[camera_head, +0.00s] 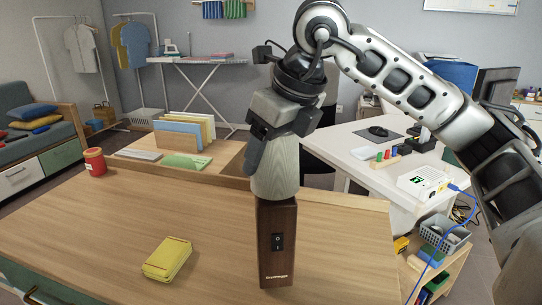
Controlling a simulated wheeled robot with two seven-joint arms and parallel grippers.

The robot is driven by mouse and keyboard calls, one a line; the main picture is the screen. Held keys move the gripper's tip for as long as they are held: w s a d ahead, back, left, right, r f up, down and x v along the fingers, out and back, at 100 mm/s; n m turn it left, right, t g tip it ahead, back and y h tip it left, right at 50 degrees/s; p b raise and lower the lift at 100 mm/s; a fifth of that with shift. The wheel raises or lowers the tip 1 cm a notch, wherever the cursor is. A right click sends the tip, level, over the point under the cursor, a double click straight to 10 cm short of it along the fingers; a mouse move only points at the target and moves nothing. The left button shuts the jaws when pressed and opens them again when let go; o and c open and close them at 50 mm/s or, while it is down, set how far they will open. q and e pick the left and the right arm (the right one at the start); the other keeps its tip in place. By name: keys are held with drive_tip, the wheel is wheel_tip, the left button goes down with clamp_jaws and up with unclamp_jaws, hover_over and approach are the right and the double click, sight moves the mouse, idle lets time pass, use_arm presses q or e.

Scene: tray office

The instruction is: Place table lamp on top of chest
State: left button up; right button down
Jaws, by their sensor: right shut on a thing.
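The table lamp (277,243) is upright in the middle, with a dark wooden block base with a black switch and a pale grey cylindrical shade. My right gripper (268,150) comes from above and is shut on the lamp's shade; a dark finger shows on its left side. The lamp's base stands over the wooden top of what looks like the chest (110,225), which has a dark green front at lower left. I cannot tell whether the base touches the wood. My left gripper is not in view.
A yellow box (168,258) lies left of the lamp and a red jar (95,162) stands at the top's far left. Behind is a file rack (185,132) with folders. A white desk (360,152) is at right. The wood between box and lamp is clear.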

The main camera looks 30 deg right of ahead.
drive_tip(key=shift+f, duration=0.4)
drive_tip(key=shift+f, duration=0.15)
drive_tip(key=shift+c, duration=1.3)
unclamp_jaws()
